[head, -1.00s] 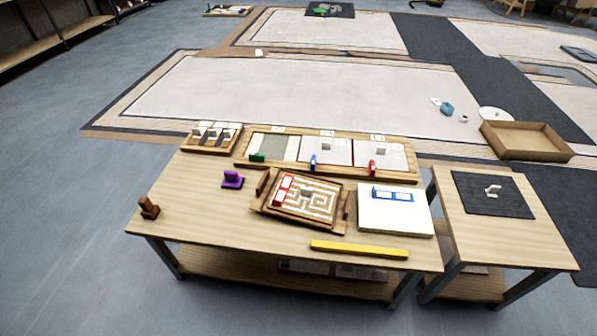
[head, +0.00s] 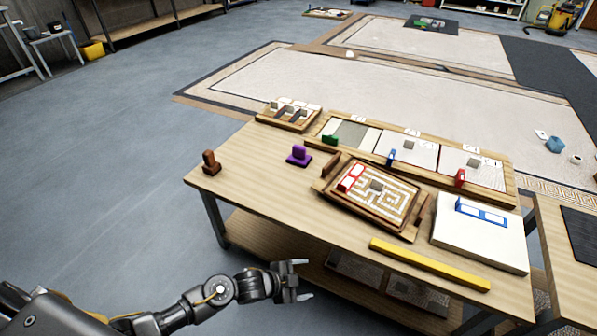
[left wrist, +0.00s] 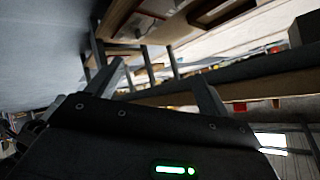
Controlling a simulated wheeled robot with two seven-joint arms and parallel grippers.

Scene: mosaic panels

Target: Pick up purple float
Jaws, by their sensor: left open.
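The purple float (head: 299,156) stands on the left part of the wooden table (head: 245,195), a block with a raised handle on a flat base. My left gripper (head: 301,280) is open and empty. It is in front of the table's near edge, low and well apart from the float. In the left wrist view my two fingers (left wrist: 160,88) are spread with nothing between them, and the float cannot be made out there. My right gripper is not in view.
A brown stamp-like block (head: 210,164) stands left of the float. A maze tray (head: 375,197) lies to its right, and a panel board (head: 415,157) behind. A yellow bar (head: 430,265) lies near the front edge. Bare tabletop surrounds the float's front side.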

